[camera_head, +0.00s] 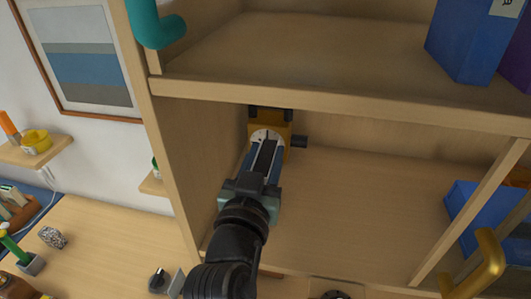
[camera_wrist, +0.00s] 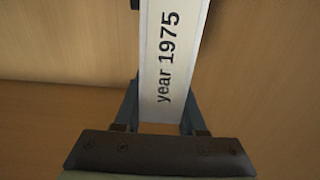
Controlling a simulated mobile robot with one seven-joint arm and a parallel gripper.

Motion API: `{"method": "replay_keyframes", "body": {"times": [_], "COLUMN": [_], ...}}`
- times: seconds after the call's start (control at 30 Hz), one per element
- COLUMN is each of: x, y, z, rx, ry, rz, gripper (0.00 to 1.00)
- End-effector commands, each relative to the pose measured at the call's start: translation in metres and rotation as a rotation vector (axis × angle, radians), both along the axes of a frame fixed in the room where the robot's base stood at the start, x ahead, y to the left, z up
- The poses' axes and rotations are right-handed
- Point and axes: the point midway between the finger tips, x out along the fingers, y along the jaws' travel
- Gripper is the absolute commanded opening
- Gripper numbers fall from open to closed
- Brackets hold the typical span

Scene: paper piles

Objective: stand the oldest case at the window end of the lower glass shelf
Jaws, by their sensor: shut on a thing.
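My gripper (camera_head: 262,172) reaches into an open wooden compartment, close to its left wall. It is shut on a narrow case (camera_wrist: 170,60) with a white spine reading "year 1975". In the wrist view the gripper's fingers (camera_wrist: 160,112) are on both sides of the spine. In the head view my gripper and arm hide most of the case. An ochre block-like thing (camera_head: 283,131) with dark parts shows right beyond the fingertips; I cannot tell whether it belongs to the case. I cannot make out a glass shelf or a window.
A wooden shelf board (camera_head: 330,101) runs above my gripper, with a blue box (camera_head: 468,45) on it at right. A blue thing (camera_head: 463,207) stands at the compartment's right, behind an upright. The compartment's middle floor (camera_head: 360,205) is bare. A gold-coloured handle (camera_head: 487,262) is front right.

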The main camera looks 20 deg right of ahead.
Motion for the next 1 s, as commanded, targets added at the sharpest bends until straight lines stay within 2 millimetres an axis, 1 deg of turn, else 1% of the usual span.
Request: {"method": "replay_keyframes", "body": {"times": [0.1, 0.23, 0.27, 0.3, 0.4, 0.8, 0.87, 1.0], "x": [0.000, 0.000, 0.000, 0.000, 0.000, -0.001, -0.007, -0.026], "y": [0.000, 0.000, 0.000, 0.000, 0.000, 0.001, 0.005, 0.019], "z": [0.001, -0.004, -0.002, -0.002, -0.002, 0.001, -0.002, -0.004], "rx": [-0.001, -0.001, 0.000, 0.000, 0.000, 0.000, -0.001, -0.001], "ry": [-0.001, -0.001, 0.000, 0.000, 0.000, 0.000, 0.000, 0.000], "rz": [0.000, 0.000, 0.000, 0.000, 0.000, 0.000, 0.001, 0.003], "gripper": [0.00, 0.00, 0.45, 0.52, 0.70, 0.70, 0.70, 0.70]}}
